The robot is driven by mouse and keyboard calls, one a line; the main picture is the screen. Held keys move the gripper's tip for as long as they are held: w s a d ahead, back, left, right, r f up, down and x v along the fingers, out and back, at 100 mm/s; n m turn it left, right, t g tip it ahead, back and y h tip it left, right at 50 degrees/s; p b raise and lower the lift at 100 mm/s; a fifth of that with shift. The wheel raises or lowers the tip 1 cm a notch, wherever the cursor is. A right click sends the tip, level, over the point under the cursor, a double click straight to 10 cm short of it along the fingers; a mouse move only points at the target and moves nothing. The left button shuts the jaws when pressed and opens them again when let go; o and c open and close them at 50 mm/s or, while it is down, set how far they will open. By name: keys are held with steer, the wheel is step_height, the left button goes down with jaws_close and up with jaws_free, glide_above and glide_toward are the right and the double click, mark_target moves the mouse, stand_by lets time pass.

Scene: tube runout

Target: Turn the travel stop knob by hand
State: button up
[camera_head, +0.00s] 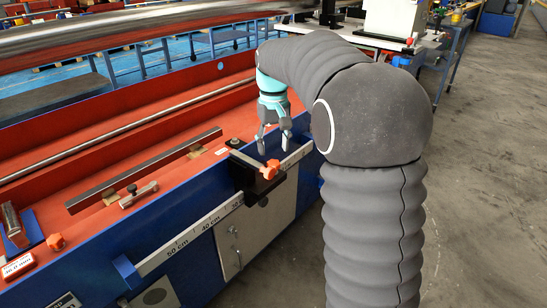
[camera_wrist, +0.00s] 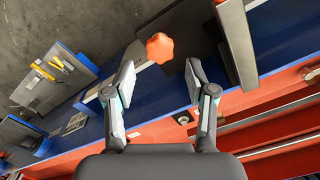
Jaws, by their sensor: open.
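The travel stop knob is an orange lobed knob (camera_head: 270,169) on a black stop block (camera_head: 247,181) at the blue machine's front edge. In the wrist view the knob (camera_wrist: 160,47) lies just beyond the fingertips, roughly centred between them. A dark plate of the stop (camera_wrist: 176,86) shows beside it.
A white centimetre scale (camera_head: 182,246) runs along the front edge. A metal bar (camera_head: 145,170) lies on the red bed (camera_head: 95,208). A bench (camera_head: 385,40) stands behind; open floor (camera_head: 480,190) is at right.

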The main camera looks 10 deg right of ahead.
mark_target(274, 163)
steer(key=shift+f, duration=2.45)
steer(key=c, duration=0.9)
